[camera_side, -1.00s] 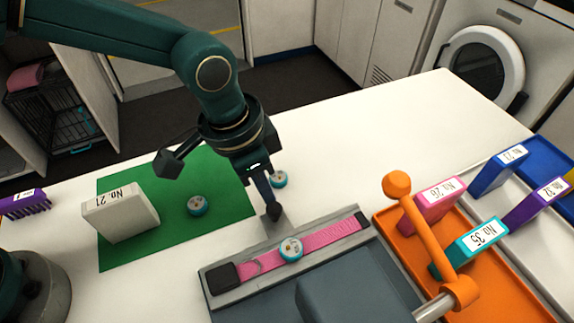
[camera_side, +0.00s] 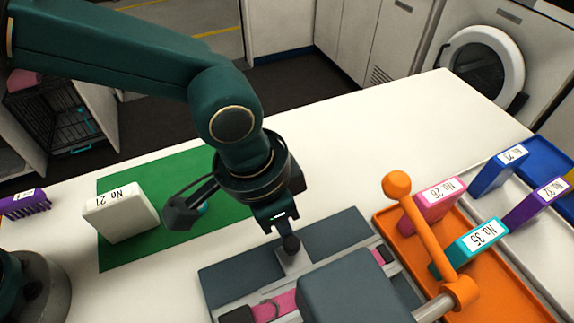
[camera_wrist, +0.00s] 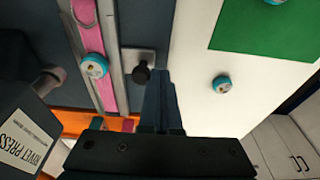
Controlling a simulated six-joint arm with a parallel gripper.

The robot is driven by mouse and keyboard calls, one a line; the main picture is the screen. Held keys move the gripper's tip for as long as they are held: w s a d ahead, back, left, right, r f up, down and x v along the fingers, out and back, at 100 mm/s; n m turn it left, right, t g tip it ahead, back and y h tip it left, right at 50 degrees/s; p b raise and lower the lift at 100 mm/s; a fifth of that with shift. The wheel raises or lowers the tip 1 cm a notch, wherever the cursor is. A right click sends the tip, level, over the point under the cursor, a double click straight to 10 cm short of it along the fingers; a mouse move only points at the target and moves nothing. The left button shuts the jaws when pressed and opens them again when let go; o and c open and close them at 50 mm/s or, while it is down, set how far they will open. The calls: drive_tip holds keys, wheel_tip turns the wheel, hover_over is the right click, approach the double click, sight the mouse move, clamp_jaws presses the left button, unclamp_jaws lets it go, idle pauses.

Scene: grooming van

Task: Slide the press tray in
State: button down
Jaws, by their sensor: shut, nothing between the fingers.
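The press tray (camera_wrist: 107,45) is a light grey strip with a pink collar (camera_side: 285,303) on it. A round teal-edged tag (camera_wrist: 95,66) sits on the collar in the wrist view; in the side view the press head hides it.
An orange lever (camera_side: 428,232) rises over an orange bin (camera_side: 510,275) with numbered blocks. A white block (camera_side: 120,218) stands on the green mat (camera_side: 150,190). A round teal-edged piece (camera_wrist: 221,83) lies near the mat. The white table behind is clear.

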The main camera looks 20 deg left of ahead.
drive_tip(key=shift+s+d, duration=1.45)
drive_tip(key=shift+w+a, duration=0.75)
drive_tip(key=shift+w, duration=0.05)
drive_tip(key=shift+r, duration=3.5)
